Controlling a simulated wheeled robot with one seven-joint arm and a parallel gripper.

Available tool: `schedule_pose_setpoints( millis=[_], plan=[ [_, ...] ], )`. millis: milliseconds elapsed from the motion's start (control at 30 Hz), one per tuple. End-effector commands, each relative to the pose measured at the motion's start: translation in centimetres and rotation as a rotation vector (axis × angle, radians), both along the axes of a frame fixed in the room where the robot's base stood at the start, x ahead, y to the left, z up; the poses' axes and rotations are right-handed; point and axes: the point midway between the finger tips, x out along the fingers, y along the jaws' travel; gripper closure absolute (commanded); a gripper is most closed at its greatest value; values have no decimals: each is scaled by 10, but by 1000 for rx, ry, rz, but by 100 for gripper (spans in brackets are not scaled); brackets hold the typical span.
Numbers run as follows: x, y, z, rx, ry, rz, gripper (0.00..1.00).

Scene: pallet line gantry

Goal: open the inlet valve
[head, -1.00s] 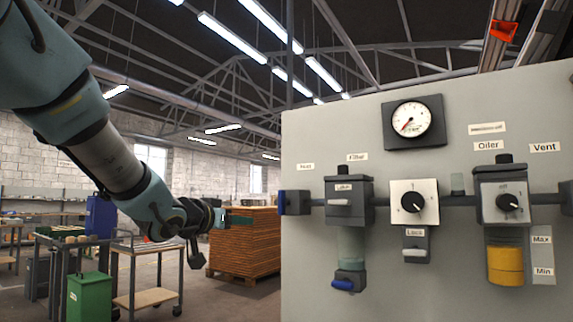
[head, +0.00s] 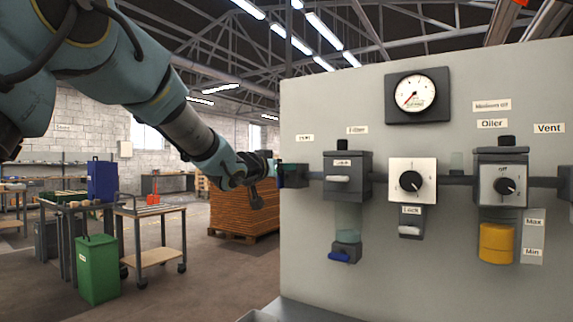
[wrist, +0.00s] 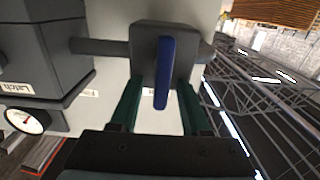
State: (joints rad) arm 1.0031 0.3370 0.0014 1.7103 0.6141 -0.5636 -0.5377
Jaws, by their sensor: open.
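The inlet valve (head: 297,176) is a dark block at the left end of the pipe on the grey panel, under a small label. In the wrist view its body is a dark rounded block (wrist: 143,42), with a blue lever handle (wrist: 162,70) running along its face. My gripper (wrist: 160,88) is open, with one green finger on each side of the blue handle and a gap visible on both sides. In the head view my gripper (head: 279,175) is at the panel's left edge and hides the handle.
Right of the valve on the pipe are the filter (head: 348,178), a black regulator knob (head: 411,181) and the oiler (head: 502,185). The pressure gauge (head: 416,93) is above. A cart (head: 150,257) and green bin (head: 98,268) stand at left.

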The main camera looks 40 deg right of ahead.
Motion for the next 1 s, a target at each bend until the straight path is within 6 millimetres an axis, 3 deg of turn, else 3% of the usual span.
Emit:
schedule_pose_setpoints(
  millis=[333, 733, 1000],
  plan=[
    [1, -4, 0, 0, 0, 0, 53],
    [1, -4, 0, 0, 0, 1, 98],
    [1, -4, 0, 0, 0, 1, 100]
  ],
)
